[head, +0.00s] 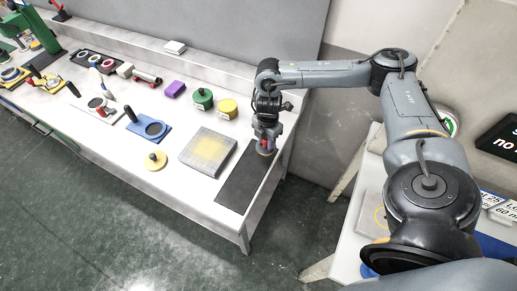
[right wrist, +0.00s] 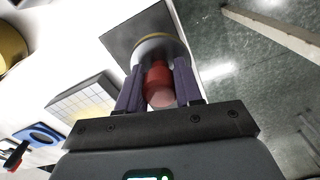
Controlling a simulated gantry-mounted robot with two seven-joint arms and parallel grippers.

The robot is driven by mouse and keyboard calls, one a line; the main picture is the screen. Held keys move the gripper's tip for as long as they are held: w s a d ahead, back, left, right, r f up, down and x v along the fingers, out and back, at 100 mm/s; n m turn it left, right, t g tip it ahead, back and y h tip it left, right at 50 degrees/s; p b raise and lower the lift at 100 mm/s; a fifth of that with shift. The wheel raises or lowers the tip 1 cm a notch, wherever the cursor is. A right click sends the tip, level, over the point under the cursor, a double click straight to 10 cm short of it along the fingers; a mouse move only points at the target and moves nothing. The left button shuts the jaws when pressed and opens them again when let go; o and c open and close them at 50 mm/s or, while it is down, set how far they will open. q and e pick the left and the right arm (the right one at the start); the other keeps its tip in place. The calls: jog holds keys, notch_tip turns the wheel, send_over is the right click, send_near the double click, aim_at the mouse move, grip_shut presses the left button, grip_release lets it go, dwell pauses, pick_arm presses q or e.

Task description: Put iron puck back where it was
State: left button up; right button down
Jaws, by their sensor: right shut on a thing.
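My right gripper (head: 266,143) is at the right end of the white bench, over the far end of a dark rectangular mat (head: 237,190). In the right wrist view its two fingers (right wrist: 159,88) are shut on the red knob of the iron puck (right wrist: 158,75). The puck's round disc shows beyond the knob, against the dark mat (right wrist: 130,25). In the head view the puck (head: 265,151) is mostly hidden by the gripper. I cannot tell whether it touches the mat. My left gripper is not in view.
Left of the mat lies a grey square plate (head: 190,160) with a yellowish middle. A yellow-knobbed disc (head: 155,163) and a blue holder (head: 135,125) lie further left. Green (head: 202,99) and yellow (head: 228,108) tins stand behind. The bench's right edge is close to the gripper.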

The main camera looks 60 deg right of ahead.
aim_at(259, 148)
jog(key=w+f, duration=0.1)
jog(key=w, duration=0.1)
jog(key=shift+w+a+f, duration=0.35)
jog(key=shift+w+a, duration=0.05)
jog(key=shift+f+b, duration=0.5)
jog(key=shift+f, duration=1.5)
jog(key=shift+f, duration=0.15)
jog(key=c, duration=0.8)
grip_release()
jog(key=shift+o, duration=0.2)
